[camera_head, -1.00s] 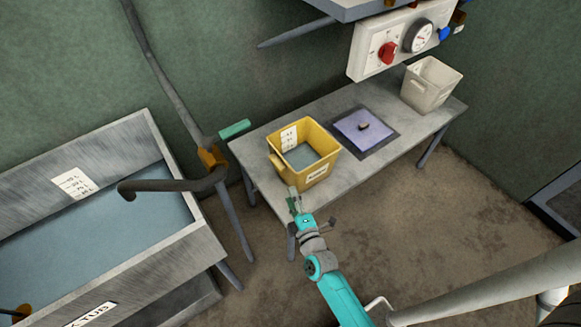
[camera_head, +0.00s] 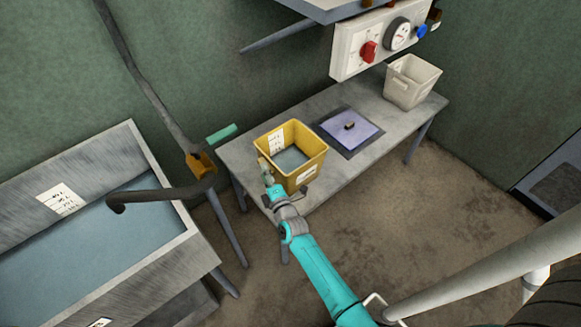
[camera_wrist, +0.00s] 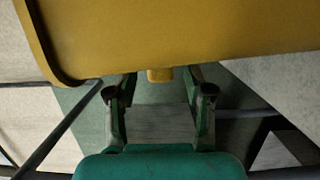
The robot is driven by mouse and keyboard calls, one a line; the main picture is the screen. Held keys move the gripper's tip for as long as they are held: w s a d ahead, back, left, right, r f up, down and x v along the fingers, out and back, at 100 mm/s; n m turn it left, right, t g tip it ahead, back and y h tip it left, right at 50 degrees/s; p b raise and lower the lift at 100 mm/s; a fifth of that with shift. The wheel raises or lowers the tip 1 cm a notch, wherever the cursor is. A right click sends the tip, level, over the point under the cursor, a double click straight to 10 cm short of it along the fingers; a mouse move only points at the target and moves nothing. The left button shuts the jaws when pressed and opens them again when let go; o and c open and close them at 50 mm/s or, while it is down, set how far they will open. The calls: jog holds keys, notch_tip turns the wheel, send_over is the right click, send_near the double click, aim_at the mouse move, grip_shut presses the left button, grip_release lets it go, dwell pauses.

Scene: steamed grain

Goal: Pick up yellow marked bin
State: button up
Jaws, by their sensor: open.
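The yellow bin (camera_head: 318,162) stands upright on the left part of the metal table and holds grey-blue contents. A white label with marks shows on its inner wall, and another label on an outer side. In the wrist view the yellow bin (camera_wrist: 180,35) fills the top, with a small yellow tab handle (camera_wrist: 160,75) sticking out below it.
The metal table (camera_head: 362,172) also holds a purple lid or plate (camera_head: 362,135) and a white bin (camera_head: 408,92). A tub of water (camera_head: 60,262) is at left, with a dark spout (camera_head: 150,196) and pipe beside the table. A control panel (camera_head: 350,45) hangs above.

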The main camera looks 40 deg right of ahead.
jog(key=shift+x, duration=1.95)
jog(key=shift+d+f, duration=0.1)
grip_shut()
